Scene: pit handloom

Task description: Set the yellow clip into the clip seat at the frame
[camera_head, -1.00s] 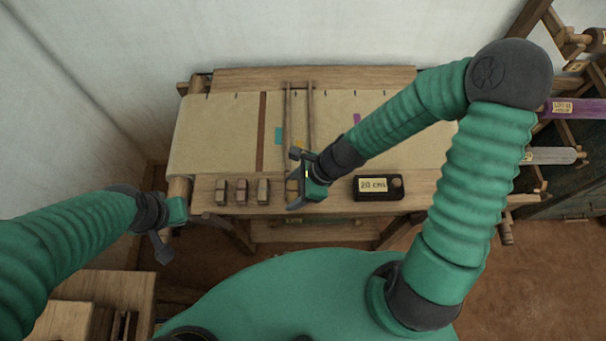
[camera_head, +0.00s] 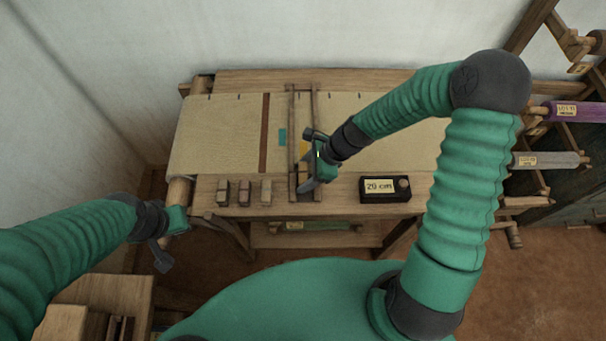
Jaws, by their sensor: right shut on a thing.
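My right gripper (camera_head: 308,162) is over the front part of the loom, at the narrow wooden frame (camera_head: 291,120) whose two bars cross the cloth. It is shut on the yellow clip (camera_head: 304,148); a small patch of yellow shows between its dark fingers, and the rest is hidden. The clip seat cannot be made out, as the gripper covers the frame's front part. My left gripper (camera_head: 163,249) is low at the left, off the loom's front left corner, away from the clip. Its finger opening cannot be made out.
Several small wooden blocks stand on the front beam, including one at the left (camera_head: 223,192). A dark box with a "20 cm" label (camera_head: 384,190) sits right of the gripper. Spools (camera_head: 552,160) stick out from a rack at the right. The cloth's left part (camera_head: 215,135) is clear.

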